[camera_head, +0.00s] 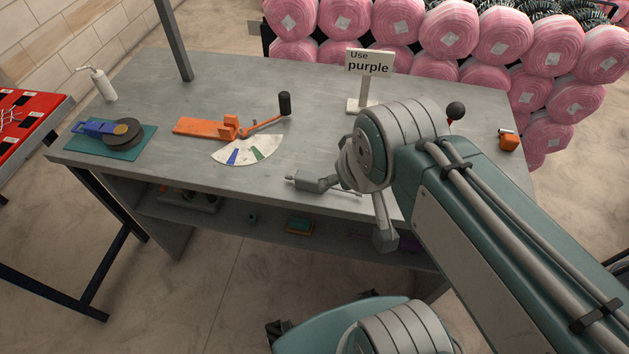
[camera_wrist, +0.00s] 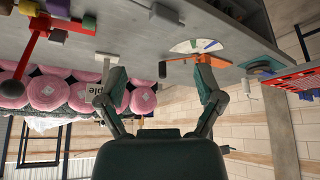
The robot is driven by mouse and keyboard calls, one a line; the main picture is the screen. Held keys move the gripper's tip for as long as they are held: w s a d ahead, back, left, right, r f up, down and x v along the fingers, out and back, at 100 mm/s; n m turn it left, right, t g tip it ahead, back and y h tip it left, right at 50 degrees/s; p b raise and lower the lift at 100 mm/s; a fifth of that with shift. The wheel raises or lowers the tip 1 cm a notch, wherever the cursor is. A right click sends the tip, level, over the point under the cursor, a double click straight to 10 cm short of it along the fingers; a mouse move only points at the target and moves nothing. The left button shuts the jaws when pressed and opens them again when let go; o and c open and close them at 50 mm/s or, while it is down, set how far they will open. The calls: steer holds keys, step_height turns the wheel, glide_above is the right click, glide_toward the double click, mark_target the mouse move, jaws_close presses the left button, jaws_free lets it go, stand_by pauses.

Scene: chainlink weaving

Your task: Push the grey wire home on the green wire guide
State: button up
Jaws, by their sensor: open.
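I cannot make out a grey wire or a green wire guide in either view. My gripper (camera_wrist: 162,76) is open in the wrist view, its two teal-tipped fingers wide apart with nothing between them. In the head view, my arm hides part of the table's right side, and my gripper cannot be clearly told.
The grey table (camera_head: 240,85) holds a "Use purple" sign (camera_head: 368,64), an orange lever tool (camera_head: 207,127), a fan-shaped scale (camera_head: 246,151), a white bottle (camera_head: 102,84) and a teal mat (camera_head: 83,144). Pink rolls (camera_head: 449,27) stand behind.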

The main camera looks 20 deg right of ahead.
steer(key=w+f+n+g, duration=0.3)
steer(key=w+n, duration=0.3)
steer(key=w, duration=0.2)
steer(key=n+g, duration=0.2)
steer(key=n, duration=0.2)
glide_toward(312, 176)
steer(key=shift+s, duration=0.6)
steer(key=shift+w+a+f+n+g, duration=0.1)
steer(key=shift+w+f+n+g, duration=0.2)
steer(key=shift+w+f+n, duration=0.15)
step_height(312, 176, down, 5)
steer(key=shift+f, duration=0.2)
steer(key=shift+w+f, duration=0.2)
steer(key=shift+f, duration=1.15)
steer(key=shift+w+f, duration=0.15)
steer(key=shift+f, duration=1.25)
jaws_close()
